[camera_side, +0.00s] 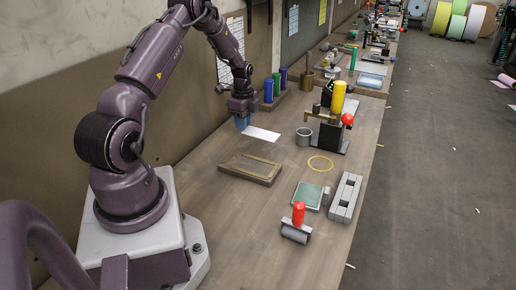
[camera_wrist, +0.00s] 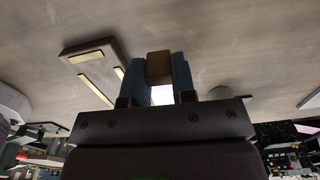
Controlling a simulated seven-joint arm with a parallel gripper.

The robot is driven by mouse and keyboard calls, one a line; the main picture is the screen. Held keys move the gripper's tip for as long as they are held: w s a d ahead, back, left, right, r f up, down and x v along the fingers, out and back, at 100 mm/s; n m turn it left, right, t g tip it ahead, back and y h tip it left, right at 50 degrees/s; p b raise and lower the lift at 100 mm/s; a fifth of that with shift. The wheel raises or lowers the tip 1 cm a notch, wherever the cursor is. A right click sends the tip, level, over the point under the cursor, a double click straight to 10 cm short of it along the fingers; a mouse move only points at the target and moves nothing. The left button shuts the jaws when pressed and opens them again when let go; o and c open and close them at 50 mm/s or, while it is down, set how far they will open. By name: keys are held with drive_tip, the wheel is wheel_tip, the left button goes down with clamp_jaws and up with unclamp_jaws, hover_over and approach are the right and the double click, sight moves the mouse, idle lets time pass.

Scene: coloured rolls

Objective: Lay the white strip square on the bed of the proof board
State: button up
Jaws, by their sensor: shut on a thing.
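The white strip (camera_side: 262,133) shows flat and roughly level in the side view, reaching out to the right of my gripper (camera_side: 242,122). My gripper is shut on its left end, and the blue fingers hide that end. In the wrist view a white patch of the strip (camera_wrist: 161,95) shows between the blue fingers of my gripper (camera_wrist: 159,72). The proof board (camera_side: 238,173) lies on the bench, nearer the side camera than the strip. Its bed looks bare inside pale edge bars. The board (camera_wrist: 73,47) also shows at upper left in the wrist view.
Green, blue and purple rolls (camera_side: 276,85) stand behind my gripper. A grey cup (camera_side: 304,136) and a stand with a yellow roll (camera_side: 338,97) are to the right. A yellow ring (camera_side: 320,163), green pad (camera_side: 308,195), grey slotted block (camera_side: 346,198) and red-handled roller (camera_side: 298,214) lie right of the board.

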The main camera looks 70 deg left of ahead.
drive_tip(key=shift+r, duration=0.15)
wheel_tip(320, 180, up, 3)
drive_tip(key=s+d, duration=0.1)
drive_tip(key=d, duration=0.2)
hover_over(234, 160)
idle(0.4)
drive_tip(key=shift+f, duration=3)
drive_tip(key=shift+f, duration=0.65)
